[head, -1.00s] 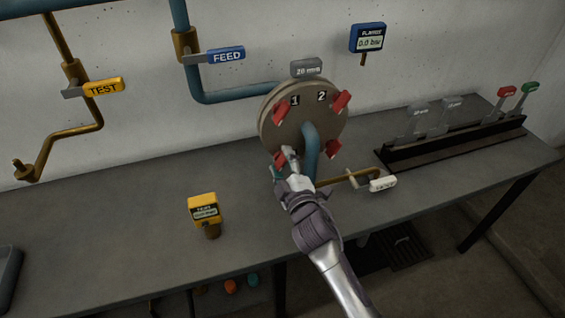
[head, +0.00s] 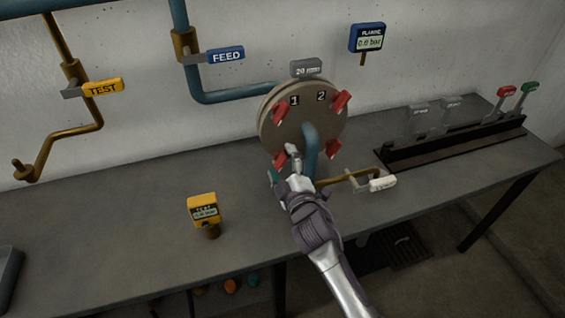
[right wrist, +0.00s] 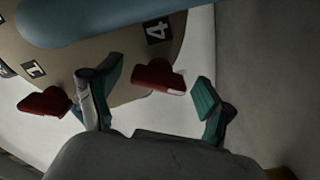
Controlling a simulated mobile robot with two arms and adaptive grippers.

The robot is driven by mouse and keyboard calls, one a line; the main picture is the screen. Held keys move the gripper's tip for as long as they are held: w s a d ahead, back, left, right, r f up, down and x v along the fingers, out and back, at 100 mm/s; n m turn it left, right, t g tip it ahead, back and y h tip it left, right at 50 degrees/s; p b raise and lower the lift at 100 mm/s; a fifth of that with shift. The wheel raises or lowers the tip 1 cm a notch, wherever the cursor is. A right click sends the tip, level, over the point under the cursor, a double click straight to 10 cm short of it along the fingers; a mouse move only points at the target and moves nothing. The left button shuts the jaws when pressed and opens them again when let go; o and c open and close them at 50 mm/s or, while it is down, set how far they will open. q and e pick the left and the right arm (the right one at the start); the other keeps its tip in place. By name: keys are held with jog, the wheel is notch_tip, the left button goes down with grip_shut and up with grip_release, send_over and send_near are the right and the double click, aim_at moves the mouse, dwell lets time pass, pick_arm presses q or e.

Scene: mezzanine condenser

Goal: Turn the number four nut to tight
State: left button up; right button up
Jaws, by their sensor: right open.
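The round flange (head: 290,122) stands upright on the bench and carries red nuts near its rim, with number plates 1 and 2 at the top. The number four nut (right wrist: 158,76) is beside the plate marked 4 (right wrist: 157,31) in the right wrist view; in the head view it is the lower-left nut (head: 281,160). My right gripper (head: 282,165) is open at this nut. In the right wrist view its teal-padded fingers (right wrist: 153,88) are on either side of the nut, with gaps showing. My left gripper is out of view.
A blue pipe (head: 311,150) comes out of the flange right beside my right gripper. A brass pipe with a white-tagged handle (head: 382,184) is close to the right. The number one nut (right wrist: 45,102) is near the left finger. A yellow gauge (head: 203,208) stands on the bench.

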jog(key=shift+s+d, duration=0.1)
jog(key=shift+s, duration=0.15)
jog(key=v, duration=1.1)
jog(key=shift+s, duration=0.25)
